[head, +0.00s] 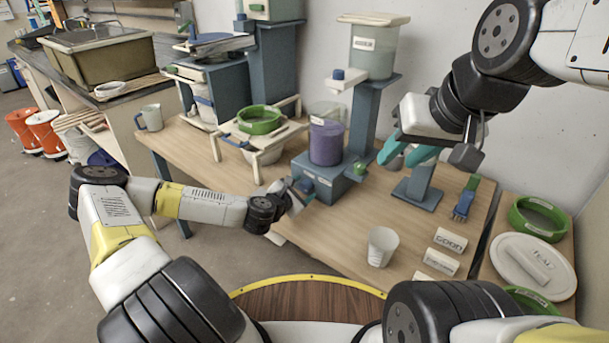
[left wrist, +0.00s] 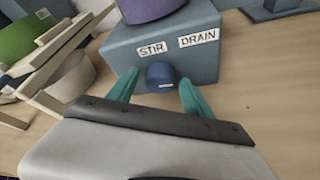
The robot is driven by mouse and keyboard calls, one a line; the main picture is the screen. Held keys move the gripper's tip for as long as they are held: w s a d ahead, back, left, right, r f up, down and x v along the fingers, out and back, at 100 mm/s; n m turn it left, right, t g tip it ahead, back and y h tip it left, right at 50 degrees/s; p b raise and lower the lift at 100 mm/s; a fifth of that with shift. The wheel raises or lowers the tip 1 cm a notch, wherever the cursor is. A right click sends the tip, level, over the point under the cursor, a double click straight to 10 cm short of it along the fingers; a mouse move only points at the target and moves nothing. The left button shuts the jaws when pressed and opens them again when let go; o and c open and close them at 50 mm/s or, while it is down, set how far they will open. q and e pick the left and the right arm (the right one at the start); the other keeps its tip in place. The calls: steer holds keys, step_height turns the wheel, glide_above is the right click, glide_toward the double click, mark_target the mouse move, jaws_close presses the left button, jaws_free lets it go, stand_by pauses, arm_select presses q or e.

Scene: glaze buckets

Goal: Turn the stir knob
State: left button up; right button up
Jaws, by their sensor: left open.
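The stir knob is a dark blue round knob (left wrist: 161,74) on the front of a blue-grey machine base (left wrist: 130,45), below a white STIR label (left wrist: 152,48). My left gripper (left wrist: 158,84) is open, with one teal finger on each side of the knob; I cannot tell whether they touch it. In the head view the left gripper (head: 303,196) is at the base's front and partly covers the knob. A purple container (head: 326,143) stands on the base. My right gripper (head: 406,155) is held to the right of the machine, its teal fingers apart and empty.
A DRAIN label (left wrist: 198,38) is right of STIR. A green sieve (head: 260,120) on a wooden rack stands left of the machine.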

arm_select(q)
steer(key=v, duration=0.7)
steer(key=shift+s+a+r, duration=0.1)
steer(key=shift+s+a, duration=0.05)
steer(key=shift+s, duration=0.15)
